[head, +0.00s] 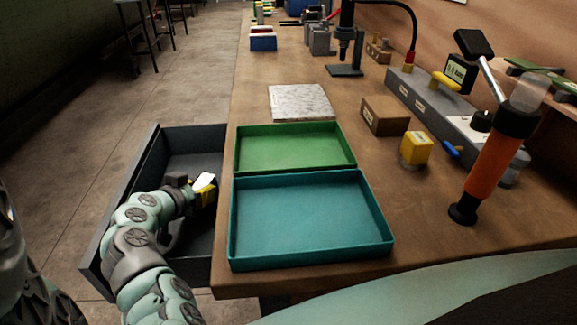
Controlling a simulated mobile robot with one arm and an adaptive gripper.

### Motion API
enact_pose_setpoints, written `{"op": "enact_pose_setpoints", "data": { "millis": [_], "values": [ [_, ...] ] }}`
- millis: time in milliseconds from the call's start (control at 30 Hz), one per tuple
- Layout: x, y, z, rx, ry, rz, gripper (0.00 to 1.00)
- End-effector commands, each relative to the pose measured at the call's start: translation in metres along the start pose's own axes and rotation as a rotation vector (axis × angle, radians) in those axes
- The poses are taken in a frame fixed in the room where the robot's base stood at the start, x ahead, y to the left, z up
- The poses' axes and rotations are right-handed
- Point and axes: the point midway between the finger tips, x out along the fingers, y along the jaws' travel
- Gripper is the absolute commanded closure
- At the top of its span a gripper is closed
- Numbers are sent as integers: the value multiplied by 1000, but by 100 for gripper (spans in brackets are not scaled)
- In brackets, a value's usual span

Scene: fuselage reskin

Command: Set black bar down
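My gripper (204,187) is low over the open dark grey drawer (195,140) at the left of the workbench. My arm reaches in from the lower left. A small yellow and white shape shows at the end of my gripper, beside the bench edge; I cannot tell what it is. I cannot make out a black bar in the grip or in the drawer. The dark drawer and my arm hide much of that area, and whether the fingers are open or shut does not show.
An empty teal tray (234,246) and an empty green tray (294,127) sit on the workbench (430,235) to the right of my gripper. Behind them lies a pale stone slab (300,101). An orange-handled tool (487,160) stands at the right, near a yellow block (417,147) and a cardboard box (386,115).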

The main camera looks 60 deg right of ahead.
Motion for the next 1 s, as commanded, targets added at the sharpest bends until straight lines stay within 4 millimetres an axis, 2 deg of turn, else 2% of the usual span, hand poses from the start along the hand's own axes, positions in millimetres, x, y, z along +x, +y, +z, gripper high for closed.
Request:
{"op": "enact_pose_setpoints", "data": {
  "millis": [67, 367, 400, 567, 1000],
  "values": [
    [-1, -2, -6, 0, 13, -6, 100],
    [1, -2, -2, 0, 12, -4, 100],
    [0, -2, -1, 1, 5, -5, 57],
    [0, -1, 0, 0, 3, -2, 41],
    [-5, 0, -1, -1, 1, 0, 39]
  ]
}}
